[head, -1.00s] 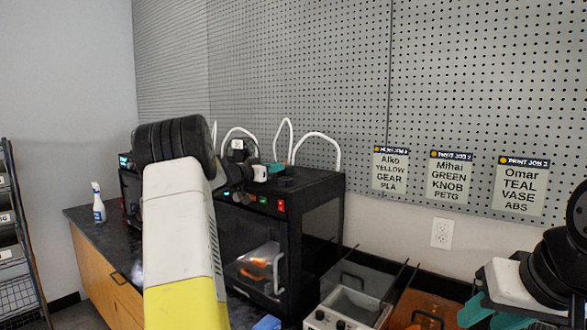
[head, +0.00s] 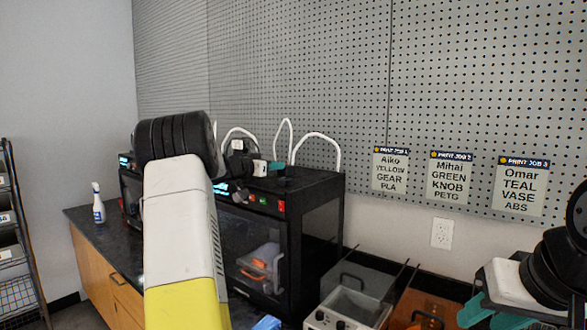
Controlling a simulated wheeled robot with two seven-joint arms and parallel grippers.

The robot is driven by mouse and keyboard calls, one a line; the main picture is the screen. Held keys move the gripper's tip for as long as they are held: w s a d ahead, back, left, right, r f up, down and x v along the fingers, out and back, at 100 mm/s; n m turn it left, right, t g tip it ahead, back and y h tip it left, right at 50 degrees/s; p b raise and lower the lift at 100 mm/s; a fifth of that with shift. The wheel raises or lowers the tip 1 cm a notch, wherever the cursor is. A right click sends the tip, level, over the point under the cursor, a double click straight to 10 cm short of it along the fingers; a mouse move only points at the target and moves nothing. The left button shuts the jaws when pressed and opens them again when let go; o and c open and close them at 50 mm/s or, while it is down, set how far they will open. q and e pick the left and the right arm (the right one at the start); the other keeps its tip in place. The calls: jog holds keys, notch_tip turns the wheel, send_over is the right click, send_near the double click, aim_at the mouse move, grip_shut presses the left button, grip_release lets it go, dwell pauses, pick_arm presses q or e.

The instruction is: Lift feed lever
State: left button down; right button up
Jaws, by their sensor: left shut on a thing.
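A black 3D printer (head: 312,221) stands on the dark counter, with small parts on its top. My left gripper (head: 279,166) is at the top of this printer, just behind its front top edge. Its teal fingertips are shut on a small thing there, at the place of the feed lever. The lever itself is too small and too covered by the fingers to make out. My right gripper (head: 482,310) is at the lower right, away from the printer. Its teal fingers show only partly, so its opening is unclear.
A second black printer (head: 126,190) is partly hidden behind my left arm. White tubes (head: 322,137) arch over the printers. Bins (head: 417,306) and a grey box with knobs (head: 345,309) stand right of the printer. A spray bottle (head: 98,205) stands at left.

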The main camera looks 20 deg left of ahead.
pick_arm(q)
jog(key=g, duration=0.1)
jog(key=r+g, duration=0.1)
jog(key=shift+w+r+g+y, duration=0.2)
jog(key=shift+r+g+y, duration=0.1)
jog(key=shift+y, duration=0.1)
jog(key=shift+w+r+g+y, duration=0.15)
jog(key=shift+r+g+y, duration=0.15)
jog(key=shift+g, duration=0.4)
jog(key=shift+w+r+g+y, duration=0.1)
jog(key=shift+r+g+y, duration=0.15)
jog(key=shift+g, duration=0.45)
jog(key=shift+r, duration=0.1)
jog(key=c, duration=1.3)
grip_release()
jog(key=shift+d, duration=0.1)
jog(key=shift+v, duration=3.85)
